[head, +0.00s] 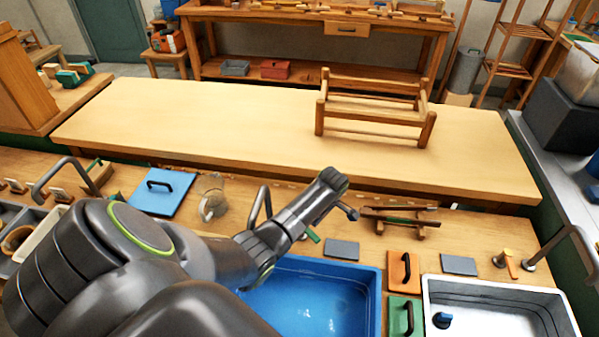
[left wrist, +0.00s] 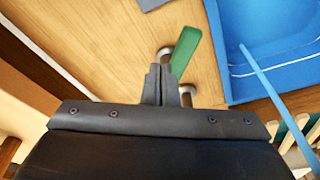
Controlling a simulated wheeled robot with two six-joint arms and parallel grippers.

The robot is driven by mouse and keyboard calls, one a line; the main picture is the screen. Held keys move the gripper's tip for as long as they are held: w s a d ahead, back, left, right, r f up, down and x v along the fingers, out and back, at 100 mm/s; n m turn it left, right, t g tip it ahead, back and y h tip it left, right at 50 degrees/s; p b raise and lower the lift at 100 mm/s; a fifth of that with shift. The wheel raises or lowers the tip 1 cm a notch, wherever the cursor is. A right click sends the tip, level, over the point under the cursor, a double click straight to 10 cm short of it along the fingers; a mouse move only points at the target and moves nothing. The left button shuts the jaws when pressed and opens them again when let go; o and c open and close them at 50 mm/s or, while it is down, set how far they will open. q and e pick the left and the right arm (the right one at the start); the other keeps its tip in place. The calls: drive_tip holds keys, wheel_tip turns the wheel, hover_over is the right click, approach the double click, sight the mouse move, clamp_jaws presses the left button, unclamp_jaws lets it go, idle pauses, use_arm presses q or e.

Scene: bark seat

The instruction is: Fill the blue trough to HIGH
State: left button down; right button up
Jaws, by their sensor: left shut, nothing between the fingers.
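The blue trough (head: 372,300) is at the bottom centre of the head view, with clear blue water inside; part of it is hidden by my left arm. The left wrist view shows a corner of it (left wrist: 225,45), with a white line along its inner wall. I cannot read the water level against any mark. A green lever (left wrist: 187,50) with metal posts stands beside the trough; its tip shows in the head view (head: 313,236). My left gripper (left wrist: 158,72) is shut and empty, close to the lever; contact is unclear. My right gripper is out of view.
A white basin (head: 432,287) with a blue knob stands right of the trough. Orange (head: 397,272) and green (head: 397,316) handled boards lie between them. A grey slab (head: 341,248) lies behind the trough. A wooden frame (head: 375,85) stands on the otherwise clear long table (head: 200,120).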

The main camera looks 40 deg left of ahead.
use_arm(q)
drive_tip(key=shift+w+d+b, duration=0.1)
drive_tip(key=shift+w+b, duration=0.25)
drive_tip(key=shift+w, duration=0.65)
drive_tip(key=shift+f+b, duration=1.2)
drive_tip(key=shift+f, duration=0.8)
idle(5.0)
